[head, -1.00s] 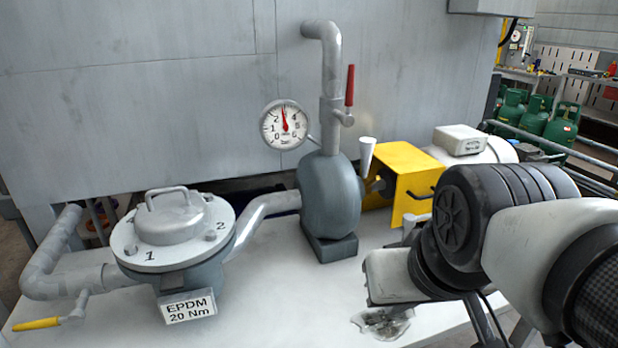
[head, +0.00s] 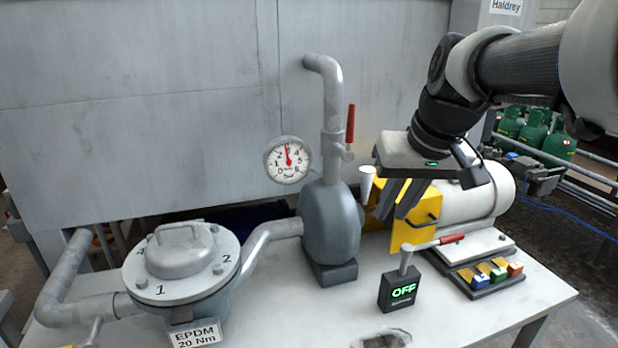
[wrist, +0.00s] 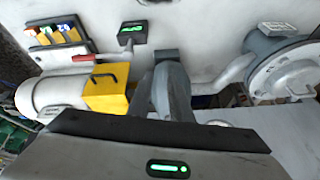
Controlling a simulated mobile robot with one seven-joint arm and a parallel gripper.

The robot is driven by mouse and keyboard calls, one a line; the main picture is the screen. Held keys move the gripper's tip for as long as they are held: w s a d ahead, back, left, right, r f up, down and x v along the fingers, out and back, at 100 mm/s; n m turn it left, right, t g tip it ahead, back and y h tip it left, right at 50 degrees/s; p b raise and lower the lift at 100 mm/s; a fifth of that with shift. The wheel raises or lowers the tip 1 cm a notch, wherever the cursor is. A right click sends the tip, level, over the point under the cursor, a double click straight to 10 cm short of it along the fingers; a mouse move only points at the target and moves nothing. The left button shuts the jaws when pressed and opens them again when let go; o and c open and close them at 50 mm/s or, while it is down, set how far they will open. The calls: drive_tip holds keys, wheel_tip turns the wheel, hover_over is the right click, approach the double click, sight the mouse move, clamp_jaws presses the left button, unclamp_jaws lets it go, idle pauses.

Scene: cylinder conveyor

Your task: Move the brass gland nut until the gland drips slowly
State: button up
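The grey pump (head: 333,225) stands mid-bench in the head view, with a small white cup (head: 367,183) at its right side. The yellow guard (head: 404,238) is right of it. I cannot make out the brass gland nut; the space between pump and guard is partly hidden by my gripper. My gripper (head: 390,214) points down in front of the guard, right of the pump, its two fingers seemingly slightly apart and nothing visible between them. The wrist view shows the guard (wrist: 106,92) left of centre. I cannot see any drip.
A strainer (head: 182,262) labelled EPDM 20 Nm stands left. A gauge (head: 288,160) and a red-handled valve (head: 350,125) are above the pump. A switch box (head: 400,290) reading OFF and a tray (head: 458,275) of coloured pieces sit front right.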

drive_tip(key=w+d+r+p, duration=0.2)
drive_tip(key=w+d, duration=0.1)
drive_tip(key=w, duration=0.3)
drive_tip(key=w+d+r+p, duration=0.1)
drive_tip(key=w+d+r, duration=0.15)
drive_tip(key=w, duration=0.35)
drive_tip(key=y+b, duration=0.1)
drive_tip(key=b, duration=0.2)
approach(372, 209)
drive_tip(key=shift+n, duration=0.4)
drive_tip(key=x, duration=0.9)
drive_tip(key=shift+d+f, duration=0.15)
drive_tip(key=shift+d, duration=0.15)
clamp_jaws()
